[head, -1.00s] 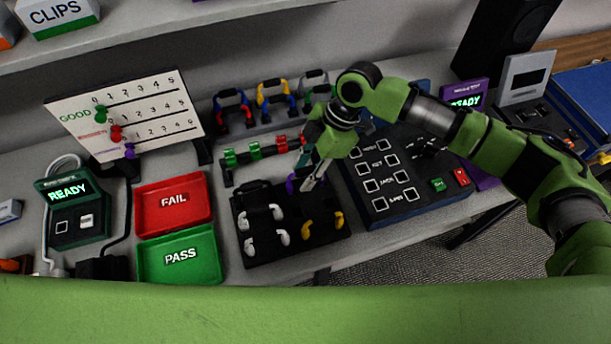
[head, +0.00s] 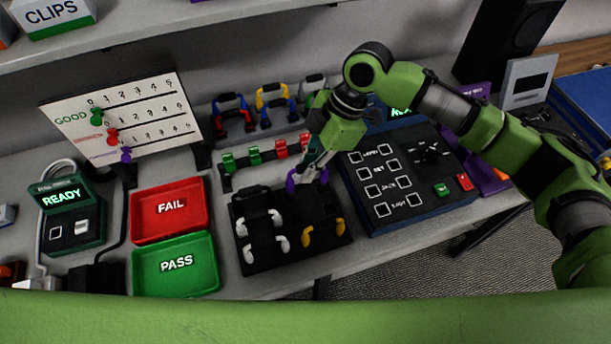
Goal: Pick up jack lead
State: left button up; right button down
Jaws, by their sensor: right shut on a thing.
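A black tray (head: 284,244) holds short leads: white leads (head: 262,222) on its left side and a yellow lead (head: 324,234) at its front right. A purple lead (head: 292,183) is at the tray's back right corner, its purple ends showing on both sides of my right gripper (head: 308,178). The right gripper reaches down from the right and is shut on the middle of this purple lead. I cannot tell whether the lead is clear of the tray. No label shows which lead is the jack lead. My left gripper is out of view.
A dark blue tester box (head: 368,215) with labelled sockets stands just right of the tray. Red FAIL (head: 140,212) and green PASS (head: 140,272) trays lie to the left. A rack with green and red clips (head: 253,155) is behind, near hanging coloured leads (head: 275,97).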

jog(key=s+d+r+p, duration=0.1)
jog(key=s+d+r, duration=0.7)
jog(key=d+r, duration=0.2)
notch_tip(320, 180, up, 2)
jog(key=shift+s+d+r, duration=0.1)
jog(key=shift+s+d, duration=0.05)
jog(key=shift+d, duration=0.2)
